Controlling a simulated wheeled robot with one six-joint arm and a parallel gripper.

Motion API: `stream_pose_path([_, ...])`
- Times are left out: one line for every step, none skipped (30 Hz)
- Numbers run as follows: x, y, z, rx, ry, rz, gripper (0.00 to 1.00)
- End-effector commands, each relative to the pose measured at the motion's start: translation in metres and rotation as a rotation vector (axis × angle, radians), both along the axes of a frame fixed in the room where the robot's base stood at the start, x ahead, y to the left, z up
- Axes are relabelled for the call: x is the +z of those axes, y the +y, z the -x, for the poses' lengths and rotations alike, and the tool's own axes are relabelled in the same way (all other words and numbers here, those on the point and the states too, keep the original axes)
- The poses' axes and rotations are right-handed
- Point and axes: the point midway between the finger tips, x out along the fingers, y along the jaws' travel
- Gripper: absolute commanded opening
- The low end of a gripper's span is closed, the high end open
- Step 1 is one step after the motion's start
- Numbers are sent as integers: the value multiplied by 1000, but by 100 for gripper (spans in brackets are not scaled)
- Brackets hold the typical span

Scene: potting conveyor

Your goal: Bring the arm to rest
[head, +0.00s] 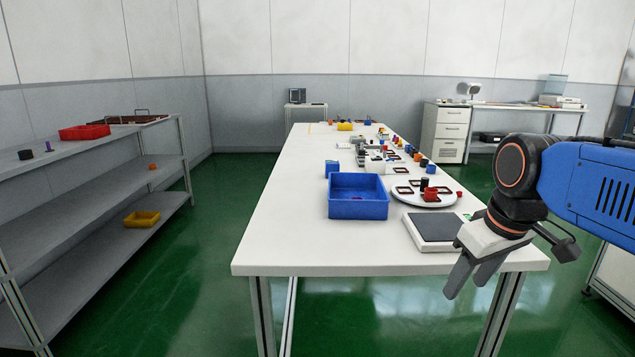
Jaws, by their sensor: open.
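My gripper (472,278) hangs at the right, in front of the near right corner of the long white table (290,218). Its two grey fingers point down and stand apart, with nothing between them. My blue arm comes in from the right edge, with the black wrist joint bent downward. A flat grey plate (434,228) with a pale border lies on the table just left of and behind my gripper.
A blue bin (358,209) and a round white tray (450,199) with small parts stand on the table. Grey shelves (100,207) line the left, with a red tray (84,132) and a yellow tray (142,219). A drawer cabinet (446,131) stands at the back. Green floor is open left of the table.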

Motion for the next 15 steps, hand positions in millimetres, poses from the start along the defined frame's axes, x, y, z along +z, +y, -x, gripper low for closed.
stream_pose_path([-10, -2, 11, -29, -10, -5, 48])
stream_pose_path([-16, -2, 17, -49, -15, -9, 48])
stream_pose_path([-24, -4, 25, -76, -22, -13, 48])
stream_pose_path([-30, -5, 31, -94, -29, -17, 48])
stream_pose_path([-37, -5, 36, -114, -33, -21, 48])
stream_pose_path([-45, -6, 44, -140, -42, -27, 48])
stream_pose_path([-52, -7, 49, -159, -47, -32, 48])
stream_pose_path([-58, -8, 55, -178, -54, -38, 48])
stream_pose_path([-67, -9, 61, -203, -61, -44, 48])
stream_pose_path([-73, -9, 67, -220, -66, -48, 48])
stream_pose_path([-79, -10, 71, -236, -72, -52, 48])
stream_pose_path([-86, -11, 77, -256, -78, -57, 48])
stream_pose_path([-91, -11, 80, -270, -82, -61, 48])
stream_pose_path([-96, -12, 83, -283, -85, -64, 48])
stream_pose_path([-101, -12, 87, -296, -91, -68, 48])
